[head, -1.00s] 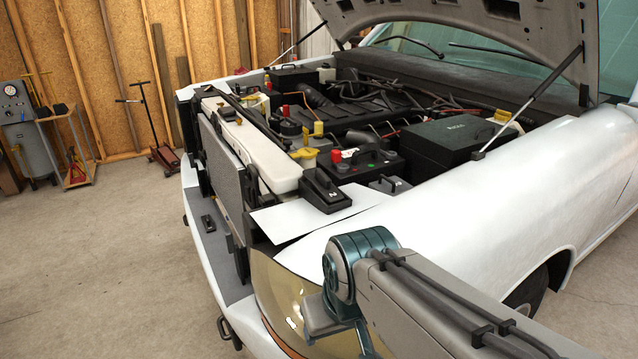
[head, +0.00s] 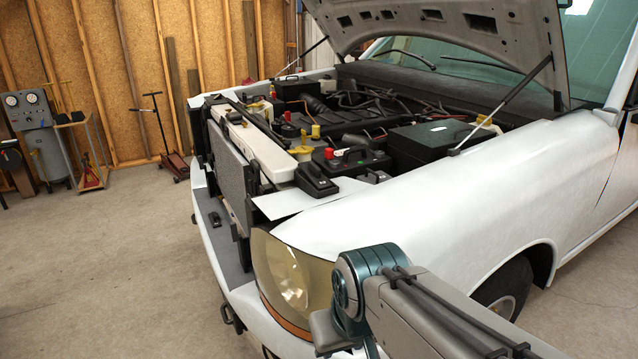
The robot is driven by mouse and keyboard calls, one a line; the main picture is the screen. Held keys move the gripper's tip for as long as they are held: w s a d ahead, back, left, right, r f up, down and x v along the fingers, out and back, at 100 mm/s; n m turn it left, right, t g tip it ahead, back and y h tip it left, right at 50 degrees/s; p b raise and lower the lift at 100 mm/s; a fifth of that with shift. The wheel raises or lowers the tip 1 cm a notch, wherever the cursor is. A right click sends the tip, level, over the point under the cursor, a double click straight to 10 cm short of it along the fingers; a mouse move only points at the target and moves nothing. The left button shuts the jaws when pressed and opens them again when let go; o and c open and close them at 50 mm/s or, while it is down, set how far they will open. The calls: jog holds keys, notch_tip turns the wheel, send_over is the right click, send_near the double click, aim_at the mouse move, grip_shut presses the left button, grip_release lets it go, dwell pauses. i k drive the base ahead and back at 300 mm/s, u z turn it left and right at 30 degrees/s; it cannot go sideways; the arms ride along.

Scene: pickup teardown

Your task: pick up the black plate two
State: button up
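Several small black pieces with raised handles are in view, and I cannot tell for sure which is black plate two. One black piece (head: 316,180) with a small pale mark lies at the front corner of the engine bay, beside the white tank. Another small black piece (head: 214,219) lies on the grey top of the front bumper. A third (head: 373,176) sits beside the battery, partly hidden by the fender edge. My arm reaches in at the bottom right, in front of the headlight and fender. My gripper is out of the frame.
The white pickup (head: 490,200) stands with its hood (head: 430,30) raised on props. The battery (head: 350,160) and a black box (head: 425,145) fill the near engine bay. A gauge cylinder (head: 45,140), cart and red jack (head: 173,163) stand by the wall. The floor at left is clear.

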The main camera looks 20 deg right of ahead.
aim_at(312, 171)
jog(key=u, duration=1.3)
jog(key=i, duration=0.9)
jog(key=z, duration=1.1)
